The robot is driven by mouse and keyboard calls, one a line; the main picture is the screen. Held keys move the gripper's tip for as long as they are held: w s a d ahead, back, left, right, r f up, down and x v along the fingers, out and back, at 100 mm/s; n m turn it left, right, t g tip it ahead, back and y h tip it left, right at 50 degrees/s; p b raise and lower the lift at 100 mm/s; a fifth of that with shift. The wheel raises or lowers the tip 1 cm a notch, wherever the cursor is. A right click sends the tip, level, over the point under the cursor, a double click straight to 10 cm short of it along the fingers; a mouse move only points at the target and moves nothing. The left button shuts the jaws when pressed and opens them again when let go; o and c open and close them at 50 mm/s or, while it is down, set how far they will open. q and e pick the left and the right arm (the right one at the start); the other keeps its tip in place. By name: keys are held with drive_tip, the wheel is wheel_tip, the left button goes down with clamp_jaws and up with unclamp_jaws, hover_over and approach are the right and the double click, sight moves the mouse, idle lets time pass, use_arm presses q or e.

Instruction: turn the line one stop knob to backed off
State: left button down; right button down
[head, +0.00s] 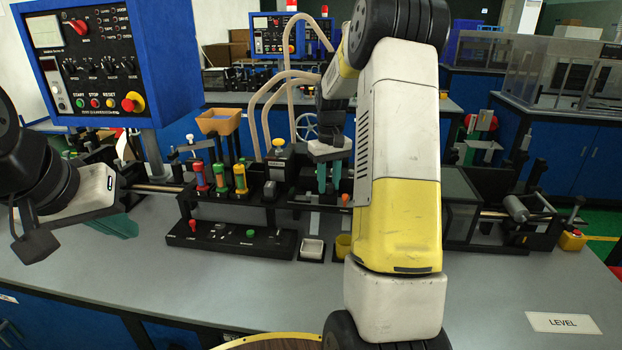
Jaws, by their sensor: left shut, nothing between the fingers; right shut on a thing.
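My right gripper (325,180) points down at the middle of the bench machine, right of the red, green and yellow cylinders. Its teal fingers are shut on a small part there, which I take to be the line one stop knob. The fingers and wrist hide that part, so its setting cannot be read. My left gripper (118,228) is shut and empty at the left, above the grey bench (215,285), apart from the machine.
A blue control panel (160,50) stands at the back left. The front left bench is clear.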

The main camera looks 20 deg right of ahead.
sight(329, 185)
drive_tip(key=shift+n, duration=1.1)
drive_tip(key=c, duration=1.1)
unclamp_jaws()
drive_tip(key=shift+r, duration=3.95)
